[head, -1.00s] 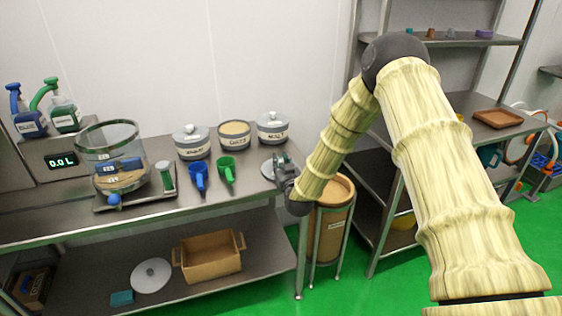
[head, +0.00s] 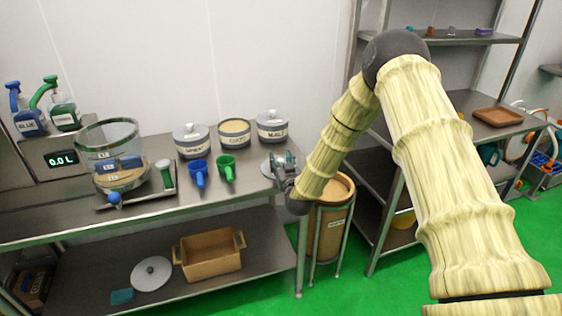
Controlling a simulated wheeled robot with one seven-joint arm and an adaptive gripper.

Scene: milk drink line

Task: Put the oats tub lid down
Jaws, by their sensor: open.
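The oats tub (head: 234,134) stands open on the steel counter, its tan contents showing, between two lidded tubs. A grey round lid (head: 267,168) lies flat on the counter near its right end, in front of the malt tub. My gripper (head: 281,161) is open at the right edge of this lid, low over the counter. It hides the lid's right part. I cannot tell whether the fingers touch the lid.
Lidded tubs (head: 192,140) and (head: 272,126) flank the oats tub. A blue scoop (head: 198,173) and a green scoop (head: 227,168) lie left of my gripper. A tall bin (head: 330,225) stands beside the counter's right end. A glass vessel (head: 112,160) stands at left.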

